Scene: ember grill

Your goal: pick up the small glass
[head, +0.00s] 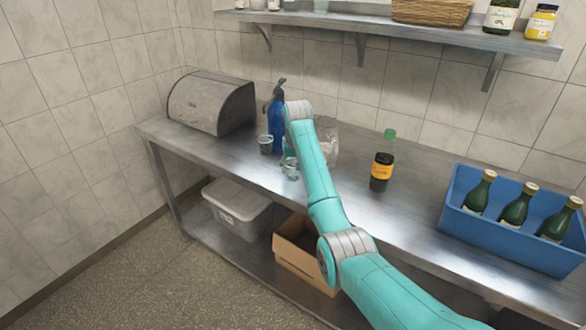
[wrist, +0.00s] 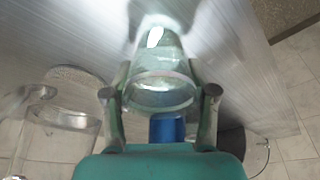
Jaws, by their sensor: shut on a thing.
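The small clear glass (wrist: 160,70) sits between the two fingers of my gripper (wrist: 161,95) in the wrist view. The fingers are shut on its sides, and its rim faces the camera. In the head view a small clear glass (head: 289,169) shows just left of my arm, over the metal counter; my arm hides most of the gripper there. I cannot tell whether the held glass touches the counter. Another small glass (head: 265,144) stands to the left.
A blue spray bottle (head: 277,120) stands behind the glasses on the metal counter (head: 355,215). Larger clear glassware (head: 328,143) is partly behind my arm. A dark bottle (head: 381,172) and a blue crate (head: 490,233) with green bottles are to the right. A bread box (head: 212,102) is at left.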

